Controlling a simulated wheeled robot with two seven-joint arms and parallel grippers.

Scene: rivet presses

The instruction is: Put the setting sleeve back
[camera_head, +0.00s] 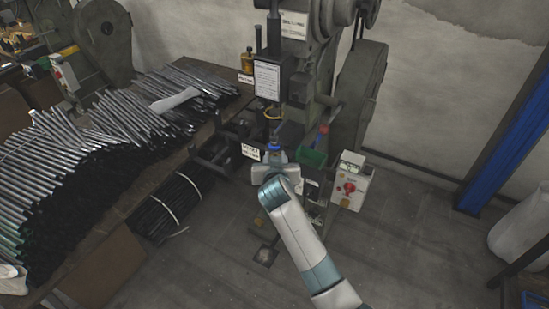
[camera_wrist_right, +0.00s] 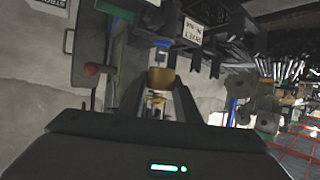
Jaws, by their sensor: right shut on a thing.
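The setting sleeve, as far as I can tell, is the brass-coloured round piece (camera_wrist_right: 161,78) between my right fingers in the wrist view. My right gripper (camera_wrist_right: 160,92) is shut on it. In the head view my right gripper (camera_head: 273,158) is at the front of the rivet press (camera_head: 300,65), below its upper tooling. A blue-topped part (camera_head: 273,146) shows right at the gripper. The fingers hide most of the sleeve in the head view. My left gripper is not in view.
A green bin (camera_head: 313,158) and a control box with a red button (camera_head: 350,187) stand right of the gripper. A white label plate (camera_head: 251,152) is close on its left. Metal rods (camera_head: 150,110) cover the bench at left. The floor in front is mostly clear.

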